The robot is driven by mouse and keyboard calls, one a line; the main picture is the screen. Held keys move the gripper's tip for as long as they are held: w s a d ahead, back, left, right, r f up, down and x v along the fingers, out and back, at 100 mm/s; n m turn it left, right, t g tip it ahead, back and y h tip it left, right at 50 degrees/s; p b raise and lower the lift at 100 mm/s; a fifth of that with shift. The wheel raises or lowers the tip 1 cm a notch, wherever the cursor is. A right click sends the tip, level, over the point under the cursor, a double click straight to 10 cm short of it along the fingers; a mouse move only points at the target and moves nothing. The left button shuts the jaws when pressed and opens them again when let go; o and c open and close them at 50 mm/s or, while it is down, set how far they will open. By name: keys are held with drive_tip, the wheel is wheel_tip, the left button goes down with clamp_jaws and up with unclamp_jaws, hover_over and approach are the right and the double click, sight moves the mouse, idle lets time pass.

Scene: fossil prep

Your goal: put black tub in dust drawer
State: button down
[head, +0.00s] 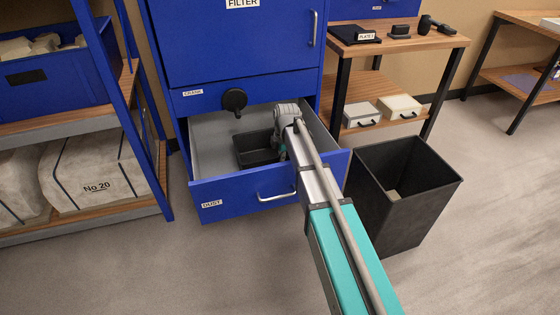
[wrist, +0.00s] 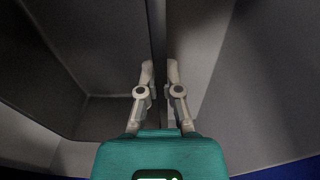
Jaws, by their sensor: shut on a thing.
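The dust drawer (head: 232,193) is pulled open at the bottom of the blue cabinet, with a grey inside and a "DUST" label on its front. The black tub (head: 258,158) is inside the drawer, upright, open and seemingly empty. I cannot tell whether it touches the drawer floor. My gripper (head: 281,150) reaches down at the tub's right side, partly hidden by my arm. In the wrist view my gripper (wrist: 160,72) is shut on the wall of the black tub (wrist: 108,55), one finger on each side of it.
A crank (head: 234,100) sticks out above the drawer. A dark open bin (head: 402,200) stands right of the drawer, close to my arm. A wooden shelf unit (head: 398,45) is behind it. Shelves with wrapped blocks (head: 95,170) stand left. The floor in front is clear.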

drive_tip(key=shift+a+f+b, duration=0.15)
drive_tip(key=shift+f+b, duration=0.5)
drive_tip(key=c, duration=0.8)
unclamp_jaws()
drive_tip(key=r+p, duration=0.8)
drive_tip(key=d+r+p, duration=0.1)
drive_tip(key=r+p, duration=0.3)
idle(0.9)
